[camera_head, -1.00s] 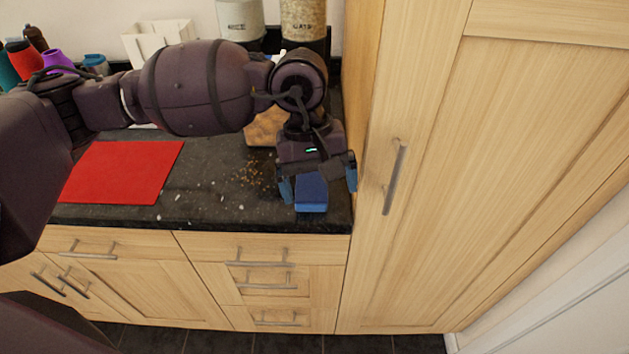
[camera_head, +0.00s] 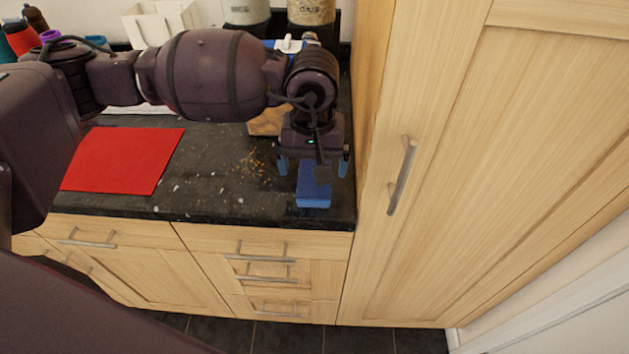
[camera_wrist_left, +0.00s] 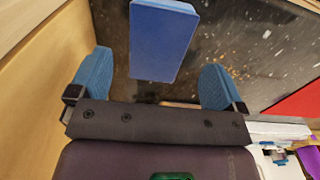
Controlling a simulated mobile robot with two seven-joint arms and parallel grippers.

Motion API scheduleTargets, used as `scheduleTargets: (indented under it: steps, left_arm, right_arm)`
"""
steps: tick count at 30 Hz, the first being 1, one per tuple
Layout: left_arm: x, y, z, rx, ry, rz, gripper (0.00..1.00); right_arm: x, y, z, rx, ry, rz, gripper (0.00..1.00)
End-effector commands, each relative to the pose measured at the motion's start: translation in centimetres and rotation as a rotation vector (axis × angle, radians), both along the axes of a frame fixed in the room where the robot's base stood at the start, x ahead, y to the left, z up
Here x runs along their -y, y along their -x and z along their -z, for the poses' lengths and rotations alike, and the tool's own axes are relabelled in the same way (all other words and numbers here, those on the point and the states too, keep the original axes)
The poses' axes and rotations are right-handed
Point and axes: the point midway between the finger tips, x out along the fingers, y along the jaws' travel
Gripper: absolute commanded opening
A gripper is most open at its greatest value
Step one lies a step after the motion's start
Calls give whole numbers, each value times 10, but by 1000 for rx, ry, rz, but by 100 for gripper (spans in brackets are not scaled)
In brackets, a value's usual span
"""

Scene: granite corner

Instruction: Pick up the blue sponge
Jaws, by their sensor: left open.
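The blue sponge (camera_head: 313,192) lies on the dark speckled counter near its front edge, close to the tall cabinet. My left gripper (camera_head: 314,170) is open above and behind the sponge in the head view, hiding its rear part. In the left wrist view the sponge (camera_wrist_left: 163,40) shows ahead of the gap between the two blue fingers of my left gripper (camera_wrist_left: 155,85). The fingers stand apart with nothing between them that I can see gripped. My right gripper is not in view.
The tall wooden cabinet (camera_head: 450,200) rises just right of the sponge. A red mat (camera_head: 122,160) lies on the counter at left, with crumbs (camera_head: 250,165) between. A wooden board (camera_head: 268,122) and jars (camera_head: 246,10) stand behind. Drawers (camera_head: 265,262) are below the counter.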

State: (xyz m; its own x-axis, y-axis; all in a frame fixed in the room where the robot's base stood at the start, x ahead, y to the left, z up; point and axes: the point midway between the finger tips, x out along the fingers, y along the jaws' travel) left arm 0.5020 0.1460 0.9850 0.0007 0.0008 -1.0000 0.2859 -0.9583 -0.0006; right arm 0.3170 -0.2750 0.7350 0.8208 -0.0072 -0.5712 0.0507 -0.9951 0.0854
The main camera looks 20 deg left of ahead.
Motion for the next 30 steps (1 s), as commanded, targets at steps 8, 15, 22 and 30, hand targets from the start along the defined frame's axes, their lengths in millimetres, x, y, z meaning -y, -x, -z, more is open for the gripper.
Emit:
scheduleTargets:
  steps: [8,15,22,30]
  left_arm:
    - [1,-3,38,-3,0,0,96]
    - [1,-4,43,0,1,0,96]
    - [1,-4,43,0,1,0,68]
    - [1,-4,43,0,1,0,43]
  right_arm:
    - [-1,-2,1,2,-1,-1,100]
    - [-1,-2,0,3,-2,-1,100]
    - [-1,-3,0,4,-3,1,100]
    - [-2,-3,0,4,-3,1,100]
